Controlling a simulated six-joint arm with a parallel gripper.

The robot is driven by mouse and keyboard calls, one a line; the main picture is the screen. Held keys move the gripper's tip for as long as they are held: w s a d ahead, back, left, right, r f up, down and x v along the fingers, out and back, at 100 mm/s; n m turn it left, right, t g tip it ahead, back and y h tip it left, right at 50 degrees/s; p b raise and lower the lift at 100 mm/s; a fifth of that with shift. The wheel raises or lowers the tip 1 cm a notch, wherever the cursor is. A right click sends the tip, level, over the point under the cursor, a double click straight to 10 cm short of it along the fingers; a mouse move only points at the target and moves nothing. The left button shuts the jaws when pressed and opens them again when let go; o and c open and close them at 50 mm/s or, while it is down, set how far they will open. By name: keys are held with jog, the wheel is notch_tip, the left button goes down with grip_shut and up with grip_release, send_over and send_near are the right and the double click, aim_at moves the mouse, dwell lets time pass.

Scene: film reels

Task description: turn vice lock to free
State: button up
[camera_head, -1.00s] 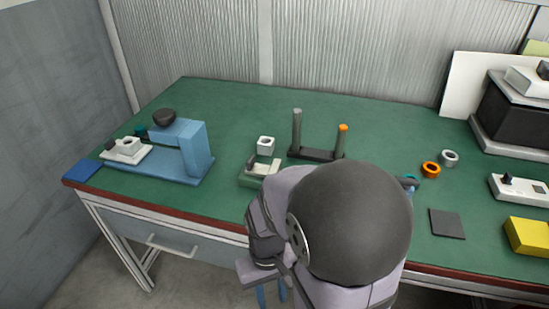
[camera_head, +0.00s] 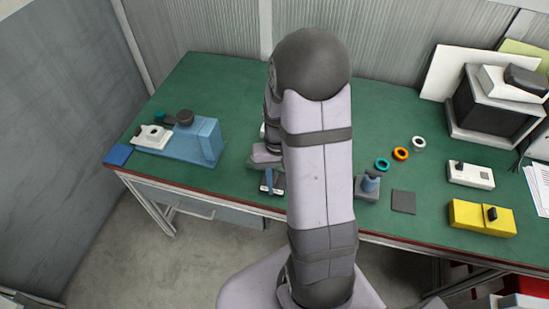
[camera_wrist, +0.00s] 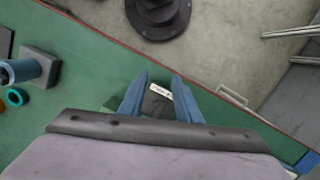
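A small low fixture (camera_head: 277,186) at the table's front edge, largely hidden by my arm, may be the vice. In the wrist view its dark part (camera_wrist: 153,105) shows between my fingers, with a small white label (camera_wrist: 161,92) and a green edge to the left. I cannot make out a lock or its setting. My gripper (camera_wrist: 160,75) is open, its two blue fingers apart on either side of the dark part. Whether they touch it I cannot tell. In the head view my gripper (camera_head: 268,180) is over the fixture.
A blue press-like stand (camera_head: 195,142) with a dark knob is at the left. Right of my arm are teal (camera_head: 382,164), orange (camera_head: 401,153) and grey (camera_head: 418,143) rings, a dark square pad (camera_head: 403,202) and a yellow box (camera_head: 482,217). The table between stand and arm is clear.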

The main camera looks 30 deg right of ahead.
jog(key=r+m+t, duration=0.1)
jog(key=m, duration=0.1)
send_over(275, 177)
jog(key=shift+w+r+h, duration=0.1)
jog(key=shift+r+h, duration=0.1)
jog(key=shift+h, duration=0.1)
jog(key=shift+m+t, duration=0.3)
jog(key=shift+m, duration=0.7)
jog(key=shift+f+p, duration=0.45)
jog(key=shift+f, duration=3.2)
grip_shut()
